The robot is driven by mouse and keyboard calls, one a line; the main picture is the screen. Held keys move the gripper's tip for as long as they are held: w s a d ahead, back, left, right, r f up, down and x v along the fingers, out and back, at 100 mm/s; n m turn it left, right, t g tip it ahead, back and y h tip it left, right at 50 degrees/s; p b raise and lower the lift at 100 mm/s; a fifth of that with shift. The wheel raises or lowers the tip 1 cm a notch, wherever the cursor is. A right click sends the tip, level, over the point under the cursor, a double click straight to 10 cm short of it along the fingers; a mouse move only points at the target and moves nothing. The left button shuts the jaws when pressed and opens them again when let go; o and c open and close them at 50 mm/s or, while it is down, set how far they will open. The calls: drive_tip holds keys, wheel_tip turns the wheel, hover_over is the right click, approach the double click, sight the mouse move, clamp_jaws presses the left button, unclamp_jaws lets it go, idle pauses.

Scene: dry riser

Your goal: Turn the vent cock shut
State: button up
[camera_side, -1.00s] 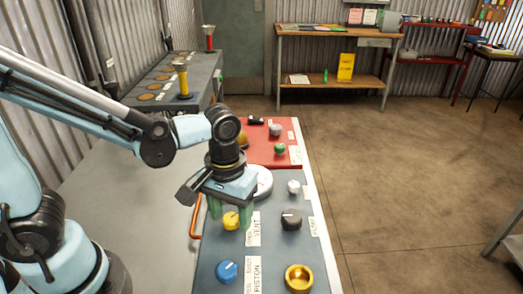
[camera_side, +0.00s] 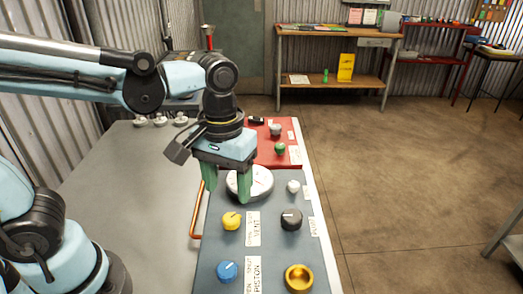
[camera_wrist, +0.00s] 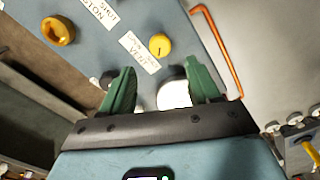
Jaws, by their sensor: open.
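The vent cock is a yellow knob (camera_side: 231,221) on the grey panel (camera_side: 210,262), beside a white label (camera_side: 253,229) reading VENT. A dark pointer mark shows on its top; I cannot read its exact setting against the label's small print. The yellow knob also shows in the wrist view (camera_wrist: 160,45), ahead of the fingertips and clear of them. My gripper (camera_side: 227,197) has green fingers spread apart with nothing between them. It hangs above the panel, behind the knob and in front of the white dial. In the wrist view my gripper (camera_wrist: 160,72) is also empty.
A blue knob (camera_side: 227,271), a gold cup-shaped part (camera_side: 299,278), a black knob (camera_side: 291,219) and a small white knob (camera_side: 293,187) stand nearby. A white round dial (camera_side: 262,182) lies behind the fingers. An orange rail (camera_side: 196,222) runs along the panel's left edge.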

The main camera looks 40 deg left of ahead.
drive_tip(key=shift+r, duration=2.15)
drive_tip(key=shift+a, duration=0.1)
drive_tip(key=w+a+f+m+t, duration=0.1)
drive_tip(key=a+f+m+t, duration=0.2)
drive_tip(key=a+t, duration=0.4)
drive_tip(key=shift+w+a+f+m, duration=0.2)
drive_tip(key=shift+a+f+m, duration=0.2)
drive_tip(key=shift+a+f, duration=0.5)
drive_tip(key=shift+o, duration=0.3)
drive_tip(key=shift+a+r, duration=0.1)
